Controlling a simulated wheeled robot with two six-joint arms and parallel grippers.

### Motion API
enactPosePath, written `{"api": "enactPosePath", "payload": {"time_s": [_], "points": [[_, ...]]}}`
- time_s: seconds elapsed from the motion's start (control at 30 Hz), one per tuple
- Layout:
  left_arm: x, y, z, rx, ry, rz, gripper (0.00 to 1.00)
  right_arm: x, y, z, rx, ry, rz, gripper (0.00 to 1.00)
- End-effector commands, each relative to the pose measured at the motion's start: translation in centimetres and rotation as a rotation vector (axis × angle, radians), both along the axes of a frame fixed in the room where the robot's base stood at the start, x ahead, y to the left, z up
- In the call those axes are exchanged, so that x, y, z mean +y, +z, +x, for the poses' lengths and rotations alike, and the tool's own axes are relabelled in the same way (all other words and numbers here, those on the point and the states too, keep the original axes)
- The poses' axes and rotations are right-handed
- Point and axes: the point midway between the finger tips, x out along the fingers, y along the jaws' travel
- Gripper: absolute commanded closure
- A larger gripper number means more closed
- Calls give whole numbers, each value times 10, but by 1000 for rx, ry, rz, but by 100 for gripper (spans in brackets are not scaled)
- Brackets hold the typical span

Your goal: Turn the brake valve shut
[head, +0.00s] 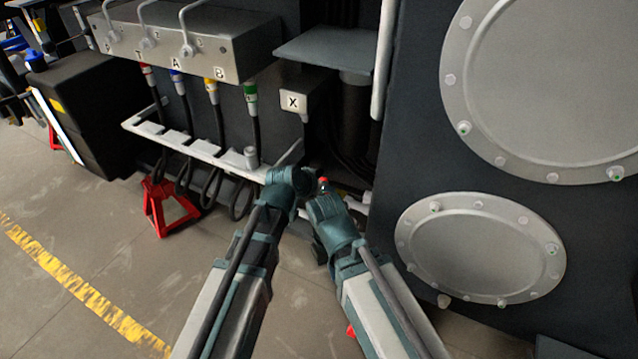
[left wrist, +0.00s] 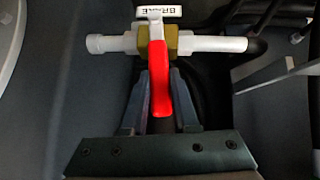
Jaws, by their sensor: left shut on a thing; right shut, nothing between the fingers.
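In the left wrist view the brake valve has a brass-coloured body (left wrist: 184,43) on a white horizontal pipe (left wrist: 222,44). Its red lever (left wrist: 160,95) points down the picture, across the pipe. My left gripper (left wrist: 160,78) is shut on the red lever, with one finger on each side.
A label reading BRAKE (left wrist: 158,12) sits upside down by the valve. In the head view a white rail (head: 190,145) with hoses is at the left, below a grey lever block (head: 185,40). A dark panel with round covers (head: 480,250) stands close on the right.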

Motion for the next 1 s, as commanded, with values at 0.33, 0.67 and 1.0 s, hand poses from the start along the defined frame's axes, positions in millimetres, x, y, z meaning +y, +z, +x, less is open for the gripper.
{"api": "enactPosePath", "payload": {"time_s": [0.33,0.67,1.0], "points": [[-8,-1,-8,-43,-3,99,100,0,2,0,0,0,0,100],[-9,-1,-8,-52,-4,115,100,0,2,0,0,0,0,100],[-9,-1,-8,-52,-3,112,44,0,2,0,0,0,0,100]]}}
